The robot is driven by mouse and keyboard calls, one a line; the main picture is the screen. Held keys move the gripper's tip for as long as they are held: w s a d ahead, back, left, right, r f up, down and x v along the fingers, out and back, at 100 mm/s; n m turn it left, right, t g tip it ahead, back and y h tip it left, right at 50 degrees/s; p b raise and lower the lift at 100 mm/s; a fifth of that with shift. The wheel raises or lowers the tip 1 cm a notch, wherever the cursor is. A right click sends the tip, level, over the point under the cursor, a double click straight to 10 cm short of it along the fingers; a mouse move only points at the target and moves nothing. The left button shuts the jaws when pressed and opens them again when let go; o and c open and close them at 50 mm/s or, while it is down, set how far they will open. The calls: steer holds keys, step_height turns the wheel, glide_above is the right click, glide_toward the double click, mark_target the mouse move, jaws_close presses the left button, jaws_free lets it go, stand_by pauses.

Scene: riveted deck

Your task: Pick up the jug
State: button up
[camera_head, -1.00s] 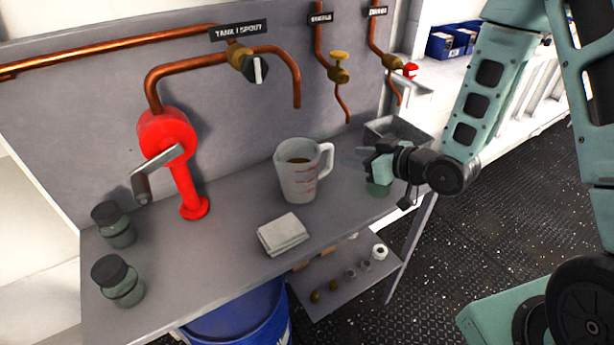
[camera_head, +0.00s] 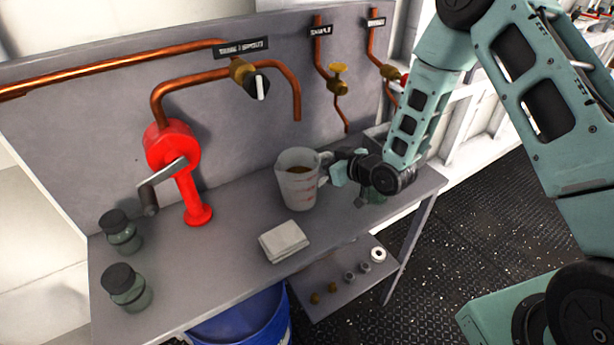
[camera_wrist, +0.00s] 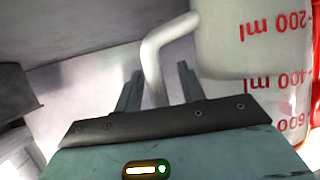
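The jug (camera_head: 298,188) is a translucent white measuring jug with red marks and brown liquid inside. It stands upright on the grey bench, its handle towards the right. In the wrist view the jug's wall (camera_wrist: 250,42) fills the upper right, and its white handle (camera_wrist: 152,58) comes down between my fingertips. My gripper (camera_head: 338,168) is at the handle side of the jug in the head view. In the wrist view my gripper (camera_wrist: 158,85) is open, with one finger on each side of the handle and gaps showing. The handle is partly hidden in the head view.
A red hand pump (camera_head: 180,170) and two lidded jars (camera_head: 120,232) are to the left. A copper spout (camera_head: 296,95) hangs above the jug. A green jar stands partly hidden beneath my gripper.

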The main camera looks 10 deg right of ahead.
jaws_close()
steer(key=shift+r, duration=0.25)
steer(key=shift+s+r+b, duration=0.15)
steer(key=shift+b, duration=0.25)
step_height(320, 180, up, 6)
steer(key=b, duration=0.1)
steer(key=s+d+p, duration=0.1)
steer(key=s+d, duration=0.2)
steer(key=s, duration=0.5)
steer(key=shift+s+r, duration=0.25)
steer(key=shift+r, duration=0.15)
steer(key=shift+s+p, duration=0.15)
steer(key=shift+p, duration=1.05)
steer(key=shift+s+p, duration=0.2)
steer(key=shift+p, duration=0.65)
